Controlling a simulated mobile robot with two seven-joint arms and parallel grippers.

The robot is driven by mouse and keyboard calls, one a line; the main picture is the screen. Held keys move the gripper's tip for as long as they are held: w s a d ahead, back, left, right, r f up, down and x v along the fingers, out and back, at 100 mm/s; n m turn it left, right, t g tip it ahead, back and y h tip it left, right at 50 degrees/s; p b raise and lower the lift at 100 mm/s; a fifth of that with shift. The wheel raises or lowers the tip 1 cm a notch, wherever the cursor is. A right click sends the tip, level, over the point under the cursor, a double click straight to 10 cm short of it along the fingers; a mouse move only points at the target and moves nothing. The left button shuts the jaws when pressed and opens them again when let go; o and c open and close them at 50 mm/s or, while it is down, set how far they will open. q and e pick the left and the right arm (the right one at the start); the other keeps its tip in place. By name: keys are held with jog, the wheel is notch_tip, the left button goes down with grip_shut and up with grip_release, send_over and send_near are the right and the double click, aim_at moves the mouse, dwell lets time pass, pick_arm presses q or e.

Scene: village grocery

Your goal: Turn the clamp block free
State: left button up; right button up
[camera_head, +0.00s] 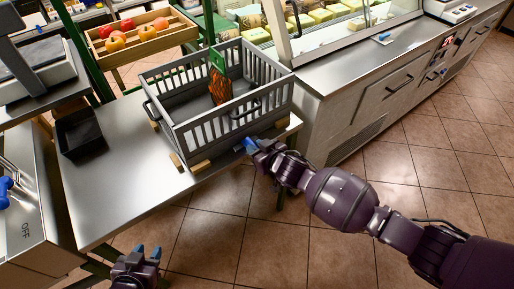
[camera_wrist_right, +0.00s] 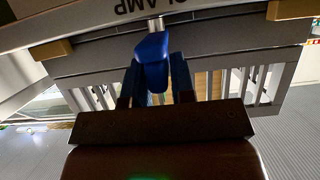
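A blue clamp knob (camera_wrist_right: 151,62) on a short metal shaft sits below a pale edge lettered CLAMP, upside down in the right wrist view. My right gripper (camera_head: 252,146) is at the table's near edge, in front of the grey slatted crate (camera_head: 170,133). The fingers and knob are hard to tell apart in the head view. My left gripper (camera_head: 147,252) is open and empty, low in front of the table. Wooden blocks (camera_head: 201,166) sit at the crate's lower corners.
The crate stands on a steel table (camera_head: 130,195) and holds a green and orange packet (camera_head: 219,78). A black tray (camera_head: 80,134) lies at the left. A glass-topped counter (camera_head: 370,62) is at the right. The tiled floor in front is open.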

grip_shut()
pick_arm(q)
jog(key=shift+f, duration=0.15)
